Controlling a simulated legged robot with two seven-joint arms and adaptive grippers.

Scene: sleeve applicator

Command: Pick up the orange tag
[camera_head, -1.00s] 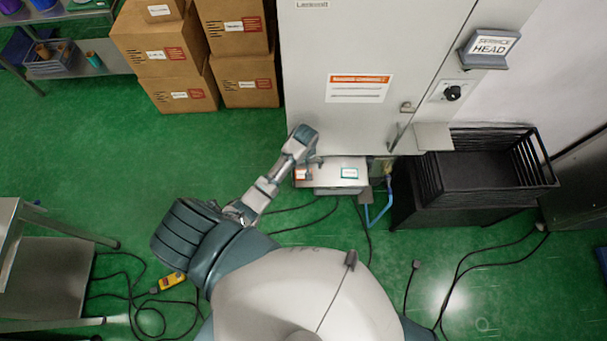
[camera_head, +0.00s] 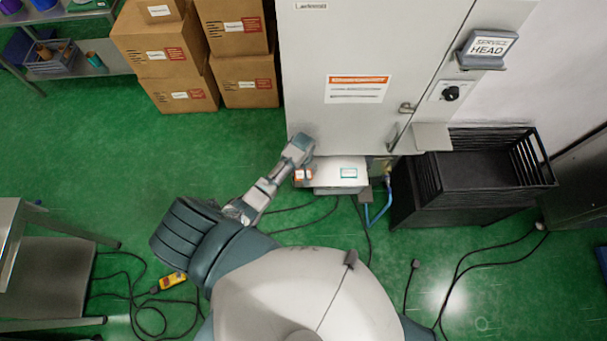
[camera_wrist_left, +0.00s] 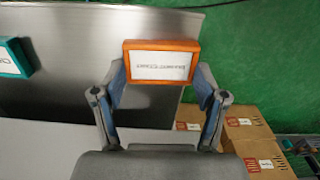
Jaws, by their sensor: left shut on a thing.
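The orange tag (camera_wrist_left: 162,61), an orange-framed block with a white printed face, sits between the two fingers of my left gripper (camera_wrist_left: 161,82) in the left wrist view. The fingers are shut on its sides. I cannot tell whether the tag still touches the box. My right gripper is not in view.
The grey cabinet (camera_head: 345,50) rises behind. A black crate (camera_head: 485,170) stands right, cardboard boxes (camera_head: 185,90) left.

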